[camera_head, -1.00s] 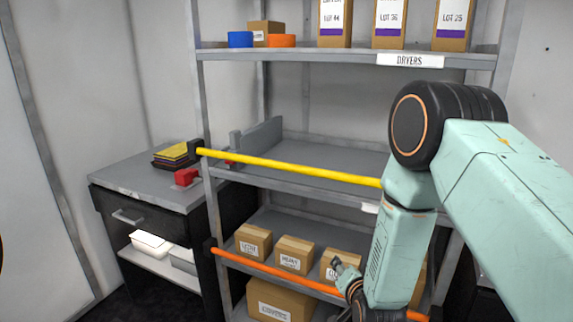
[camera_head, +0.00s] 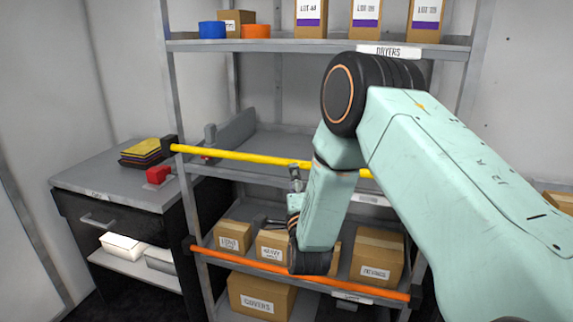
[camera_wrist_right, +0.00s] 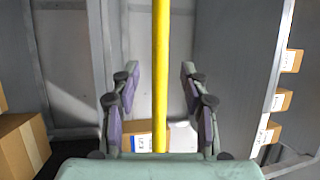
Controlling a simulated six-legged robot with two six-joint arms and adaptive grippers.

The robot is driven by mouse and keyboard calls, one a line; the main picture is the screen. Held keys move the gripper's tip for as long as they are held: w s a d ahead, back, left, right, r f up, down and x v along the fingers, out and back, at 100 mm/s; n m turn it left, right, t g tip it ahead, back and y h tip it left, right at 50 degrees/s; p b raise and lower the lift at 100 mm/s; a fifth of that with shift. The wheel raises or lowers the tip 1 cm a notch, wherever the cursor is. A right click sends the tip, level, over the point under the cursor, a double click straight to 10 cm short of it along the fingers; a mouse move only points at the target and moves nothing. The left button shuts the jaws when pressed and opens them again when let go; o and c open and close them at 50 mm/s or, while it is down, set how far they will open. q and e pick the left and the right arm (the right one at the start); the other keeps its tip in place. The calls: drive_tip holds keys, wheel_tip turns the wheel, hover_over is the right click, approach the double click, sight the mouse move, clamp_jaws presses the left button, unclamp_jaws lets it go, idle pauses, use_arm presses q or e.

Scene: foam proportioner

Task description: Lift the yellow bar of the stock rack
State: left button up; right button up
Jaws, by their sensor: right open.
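The yellow bar (camera_head: 235,154) runs across the front of the stock rack (camera_head: 318,46) at the middle shelf. Its left end meets a black bracket on the rack post; its right end is hidden behind my right arm. My right gripper (camera_head: 295,172) is at the bar's middle, partly hidden by its own wrist. In the right wrist view, the bar (camera_wrist_right: 161,60) stands between the two spread fingers of the open gripper (camera_wrist_right: 160,75), with a gap on both sides. My left gripper is not in view.
An orange bar (camera_head: 262,266) crosses the rack lower down, in front of cardboard boxes (camera_head: 376,258). The upper shelf holds boxes and tape rolls. The middle shelf looks mostly bare behind the bar.

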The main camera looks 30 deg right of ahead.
sight(291, 162)
drive_tip(key=x, duration=0.6)
drive_tip(key=shift+w+r, duration=0.15)
drive_tip(key=shift+w, duration=0.1)
drive_tip(key=shift+w+d, duration=0.25)
drive_tip(key=shift+d, duration=0.1)
drive_tip(key=shift+a, duration=0.25)
drive_tip(key=shift+c, duration=1.1)
drive_tip(key=shift+d, duration=0.2)
drive_tip(key=c, duration=0.5)
drive_tip(key=shift+a, duration=0.1)
clamp_jaws()
